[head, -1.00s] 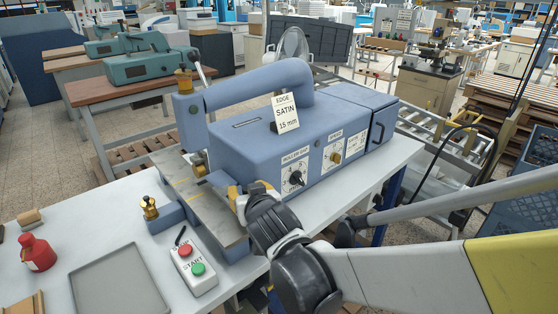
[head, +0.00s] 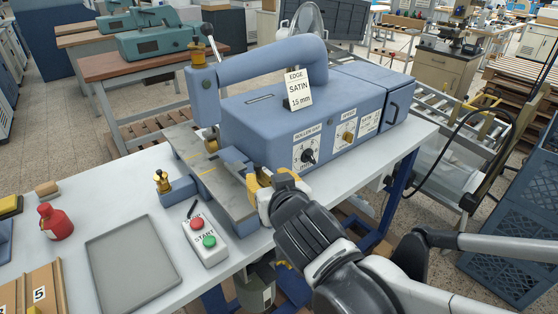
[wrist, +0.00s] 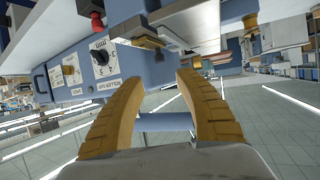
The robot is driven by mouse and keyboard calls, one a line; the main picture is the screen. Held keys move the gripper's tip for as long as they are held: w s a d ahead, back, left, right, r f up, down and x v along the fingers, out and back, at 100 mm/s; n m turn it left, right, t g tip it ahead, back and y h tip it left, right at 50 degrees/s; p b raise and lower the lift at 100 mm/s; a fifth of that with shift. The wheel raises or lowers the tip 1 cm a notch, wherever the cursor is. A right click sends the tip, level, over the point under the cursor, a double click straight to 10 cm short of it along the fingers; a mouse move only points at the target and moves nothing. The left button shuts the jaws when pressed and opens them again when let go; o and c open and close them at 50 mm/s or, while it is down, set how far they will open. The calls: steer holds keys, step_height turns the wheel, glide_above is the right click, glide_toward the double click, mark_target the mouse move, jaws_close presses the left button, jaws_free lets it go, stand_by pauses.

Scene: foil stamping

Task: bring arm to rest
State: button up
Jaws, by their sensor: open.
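My gripper (head: 259,184) is at the front of the blue foil stamping machine (head: 270,120), beside the left end of its control panel and near the metal bed (head: 212,182). In the wrist view its two yellow fingers (wrist: 160,82) are spread apart with nothing between them. The machine's black dial (wrist: 101,57) and front panel show to the upper left there. In the head view I cannot tell whether the fingertips touch the machine. My arm reaches in from the lower right.
A grey tray (head: 98,268), a start box (head: 205,241) with red and green buttons, and a red bottle (head: 55,222) are on the white table (head: 120,190). Blue crates (head: 515,240) stand at the right.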

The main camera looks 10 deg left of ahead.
steer(key=s+d+f+m+g+h, duration=0.1)
steer(key=d+m+h, duration=0.1)
steer(key=d, duration=0.9)
steer(key=s+d+f+m+g+h, duration=0.1)
steer(key=d+f+m+h, duration=0.15)
steer(key=d, duration=0.75)
steer(key=s+d+f+g+h, duration=0.1)
steer(key=s+d+f+g, duration=0.2)
steer(key=s+d, duration=0.6)
steer(key=shift+s+d+m, duration=0.4)
steer(key=shift+d+m, duration=0.05)
steer(key=shift+d, duration=0.1)
